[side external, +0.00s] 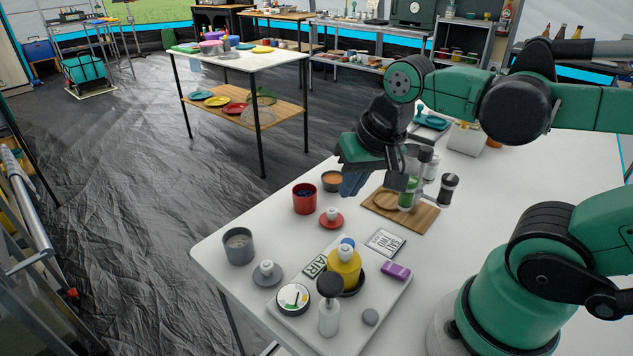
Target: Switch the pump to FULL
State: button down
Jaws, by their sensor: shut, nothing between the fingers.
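A white board (395,303) lies at the table's front corner. On it are a yellow rounded body with a blue top (344,264) in a dark round base, a white dial (293,299) with a dark rim and pointer, and a white bottle with a black cap (329,310). I cannot tell which part is the pump's switch, and no FULL mark is readable. My gripper (398,182) is shut and empty, above the table behind the board and beside the clear bottles, apart from the board.
A red cup (305,198), brown-filled cup (332,181) and grey cup (238,246) stand along the left edge. A lettered card (384,243) lies behind the white board.

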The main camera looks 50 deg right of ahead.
aim_at(401, 271)
jog(key=s+d+r+m+g, duration=0.1)
jog(key=s+r+m+g, duration=0.2)
jog(key=m, duration=0.9)
jog(key=s+g, duration=0.3)
jog(key=shift+s+d, duration=0.3)
jog(key=shift+d, duration=0.1)
jog(key=shift+s+f, duration=0.35)
jog(key=shift+f, duration=1.95)
jog(key=shift+s+f, duration=0.35)
jog(key=shift+f, duration=1.95)
jog(key=shift+s+f, duration=0.35)
jog(key=shift+f, duration=1.95)
jog(key=shift+f, duration=0.1)
jog(key=shift+s+f, duration=0.1)
